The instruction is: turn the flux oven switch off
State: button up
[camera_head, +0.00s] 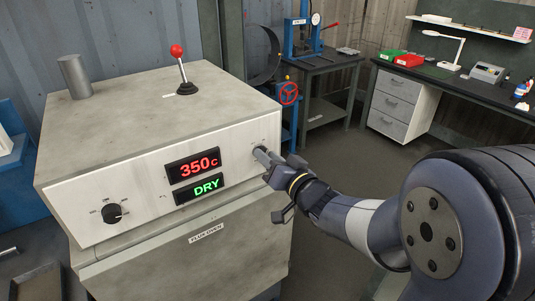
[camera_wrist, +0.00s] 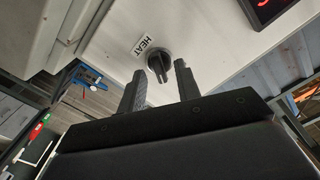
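The flux oven (camera_head: 120,140) is a grey box with a white front panel. Its displays read a red 350c (camera_head: 199,165) and a green DRY (camera_head: 199,189). In the wrist view the switch (camera_wrist: 159,64) is a dark round knob with a raised bar, beside a HEAT label (camera_wrist: 144,45). My gripper (camera_wrist: 160,82) is open, with one finger on each side of the knob; I cannot tell whether they touch it. In the head view my gripper (camera_head: 266,160) reaches the upper right end of the panel and mostly hides the switch.
Another black knob (camera_head: 112,213) is at the panel's left. A red-balled lever (camera_head: 179,62) and a metal cylinder (camera_head: 74,77) stand on the oven top. A blue press (camera_head: 304,38) and a workbench (camera_head: 455,88) stand behind, with open floor before them.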

jog(key=shift+w+a, duration=0.3)
jog(key=shift+w, duration=0.1)
jog(key=c, duration=0.6)
jog(key=shift+c, duration=0.2)
